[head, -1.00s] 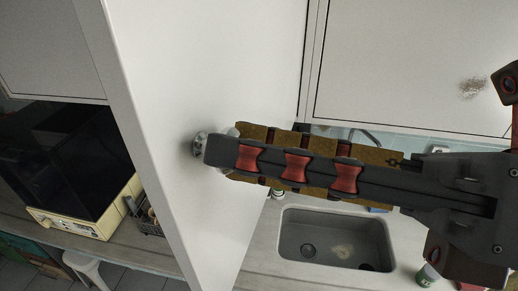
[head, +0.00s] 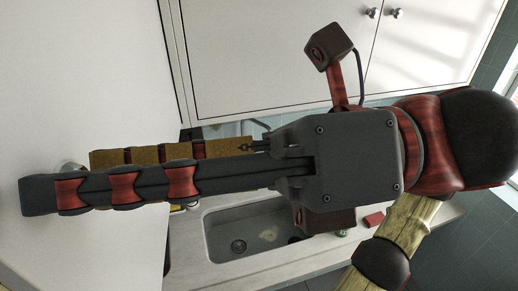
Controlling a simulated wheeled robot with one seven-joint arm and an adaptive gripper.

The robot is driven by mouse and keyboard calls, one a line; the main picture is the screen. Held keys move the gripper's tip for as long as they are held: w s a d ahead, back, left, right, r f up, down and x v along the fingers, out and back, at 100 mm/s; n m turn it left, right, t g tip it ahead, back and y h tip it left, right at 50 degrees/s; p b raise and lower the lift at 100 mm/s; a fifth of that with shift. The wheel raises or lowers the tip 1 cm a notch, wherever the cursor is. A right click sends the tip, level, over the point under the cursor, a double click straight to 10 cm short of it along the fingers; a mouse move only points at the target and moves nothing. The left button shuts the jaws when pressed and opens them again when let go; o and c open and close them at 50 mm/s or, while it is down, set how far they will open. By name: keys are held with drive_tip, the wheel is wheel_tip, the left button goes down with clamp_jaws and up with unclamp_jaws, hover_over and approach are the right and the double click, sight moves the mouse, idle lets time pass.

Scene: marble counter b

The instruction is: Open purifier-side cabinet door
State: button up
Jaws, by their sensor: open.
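A tall white cabinet door (head: 85,70) fills the left of the head view, its face angled toward the sink side. It stands out from the neighbouring white cabinets. A round metal knob (head: 70,165) on its face shows only partly behind my fingers. My gripper (head: 62,178) reaches in from the right with its fingers open, the tips at the knob. I cannot tell whether they touch it. The door's free edge is out of view. I do not see a purifier.
White wall cabinets (head: 265,60) with two round knobs (head: 384,13) hang behind my gripper. Below are a pale counter (head: 290,268), a grey sink (head: 225,228) and a small red block (head: 373,220).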

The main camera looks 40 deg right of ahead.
drive_tip(key=v, duration=1.2)
idle(0.5)
